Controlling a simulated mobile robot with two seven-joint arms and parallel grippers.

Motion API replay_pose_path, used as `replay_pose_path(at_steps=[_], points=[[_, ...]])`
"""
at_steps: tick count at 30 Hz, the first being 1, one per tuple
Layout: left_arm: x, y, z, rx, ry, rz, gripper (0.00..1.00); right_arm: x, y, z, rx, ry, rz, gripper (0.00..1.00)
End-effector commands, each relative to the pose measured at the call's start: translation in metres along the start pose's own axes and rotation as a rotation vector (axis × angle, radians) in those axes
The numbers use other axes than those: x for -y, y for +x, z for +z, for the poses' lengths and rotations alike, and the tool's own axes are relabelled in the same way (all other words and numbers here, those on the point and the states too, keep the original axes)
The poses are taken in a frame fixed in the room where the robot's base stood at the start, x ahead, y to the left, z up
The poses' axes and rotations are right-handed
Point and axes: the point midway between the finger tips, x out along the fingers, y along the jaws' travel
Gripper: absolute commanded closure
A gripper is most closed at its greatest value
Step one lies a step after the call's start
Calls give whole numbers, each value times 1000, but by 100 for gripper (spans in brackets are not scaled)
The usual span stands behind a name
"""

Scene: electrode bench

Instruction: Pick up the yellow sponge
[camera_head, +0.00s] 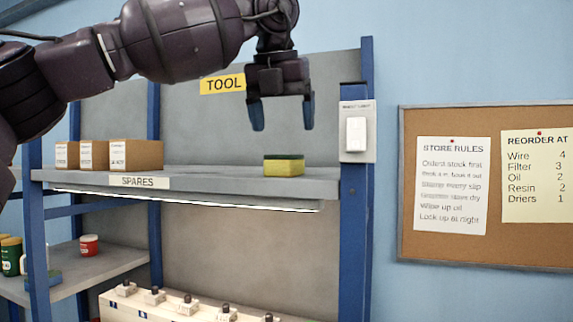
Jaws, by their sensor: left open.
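The yellow sponge (284,167) has a dark green top layer and lies flat near the right end of the grey upper shelf (225,179), close to its front edge. My left gripper (282,116) points down above the sponge, with its two blue-tipped fingers apart and nothing between them. There is a clear gap between the fingertips and the sponge's top. My right gripper does not show.
Several cardboard boxes (136,154) stand at the shelf's left end. A blue post (354,215) with a white switch (356,133) rises right of the sponge. The shelf between boxes and sponge is clear. Cans and a red-lidded jar (89,245) sit lower left.

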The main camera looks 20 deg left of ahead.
Motion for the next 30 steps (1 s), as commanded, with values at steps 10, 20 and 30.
replay_pose_path(at_steps=[10, 20, 30], points=[[0, 27, 0, -1, 2, 0, 17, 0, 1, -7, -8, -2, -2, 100], [0, 68, 1, 0, -1, -2, 17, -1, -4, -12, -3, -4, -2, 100], [0, 73, 1, 1, -2, -4, 20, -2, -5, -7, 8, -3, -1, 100]])
